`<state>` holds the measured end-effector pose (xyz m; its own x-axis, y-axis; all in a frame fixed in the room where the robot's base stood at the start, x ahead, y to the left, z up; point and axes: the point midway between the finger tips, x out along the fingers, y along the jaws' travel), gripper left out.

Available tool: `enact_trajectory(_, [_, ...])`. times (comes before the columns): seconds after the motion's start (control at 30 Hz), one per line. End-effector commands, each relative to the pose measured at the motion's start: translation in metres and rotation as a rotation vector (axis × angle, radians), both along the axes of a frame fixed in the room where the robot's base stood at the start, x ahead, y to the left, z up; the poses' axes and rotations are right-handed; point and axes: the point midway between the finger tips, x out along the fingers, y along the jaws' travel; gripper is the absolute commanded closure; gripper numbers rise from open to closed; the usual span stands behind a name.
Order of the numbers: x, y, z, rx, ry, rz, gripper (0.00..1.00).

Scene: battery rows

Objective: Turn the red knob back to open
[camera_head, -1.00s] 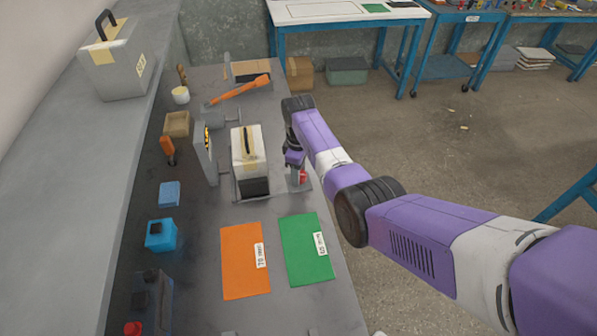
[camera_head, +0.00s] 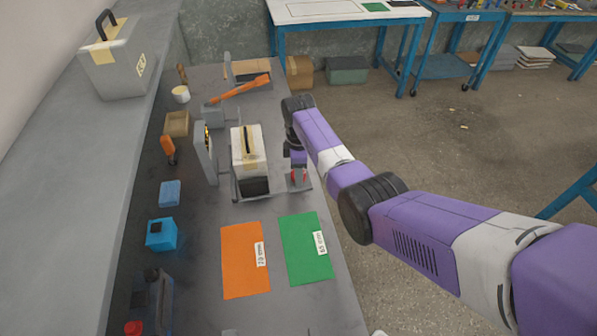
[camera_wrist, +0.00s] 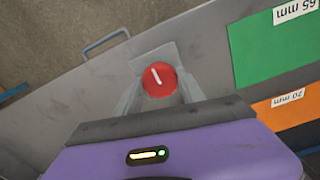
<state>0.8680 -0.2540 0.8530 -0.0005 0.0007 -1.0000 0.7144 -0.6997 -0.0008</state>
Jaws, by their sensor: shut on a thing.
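The red knob (camera_wrist: 159,79) is round, with a white line on its face that slants slightly from upper left to lower right in the wrist view. It sits on a grey base (camera_wrist: 150,56). My gripper (camera_wrist: 158,88) is shut on the knob, one finger on each side. In the head view my gripper (camera_head: 298,176) points down at the right edge of the bench, beside a pale box with a dark handle. The knob's underside is hidden.
The pale box (camera_head: 248,152) stands close left of my gripper. Orange (camera_head: 243,272) and green (camera_head: 305,262) mats lie flat nearer on the bench (camera_head: 205,260). An orange lever (camera_head: 240,89) stands farther back. Open floor lies to the right.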

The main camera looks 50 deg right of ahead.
Motion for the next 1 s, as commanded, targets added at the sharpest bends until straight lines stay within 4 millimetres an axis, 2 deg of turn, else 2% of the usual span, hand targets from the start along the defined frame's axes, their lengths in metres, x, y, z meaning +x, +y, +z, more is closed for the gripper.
enact_trajectory(0.1, [0.001, 0.000, 0.001, -0.001, -0.001, 0.002, 0.94])
enact_trajectory(0.13, [0.001, 0.000, 0.001, -0.001, -0.001, 0.002, 0.52])
enact_trajectory(0.23, [0.001, 0.000, 0.001, -0.001, -0.001, 0.001, 0.32])
enact_trajectory(0.63, [0.001, 0.000, 0.005, -0.001, -0.001, 0.000, 0.32])
enact_trajectory(1.0, [0.001, -0.001, 0.059, -0.003, -0.004, 0.000, 0.32])
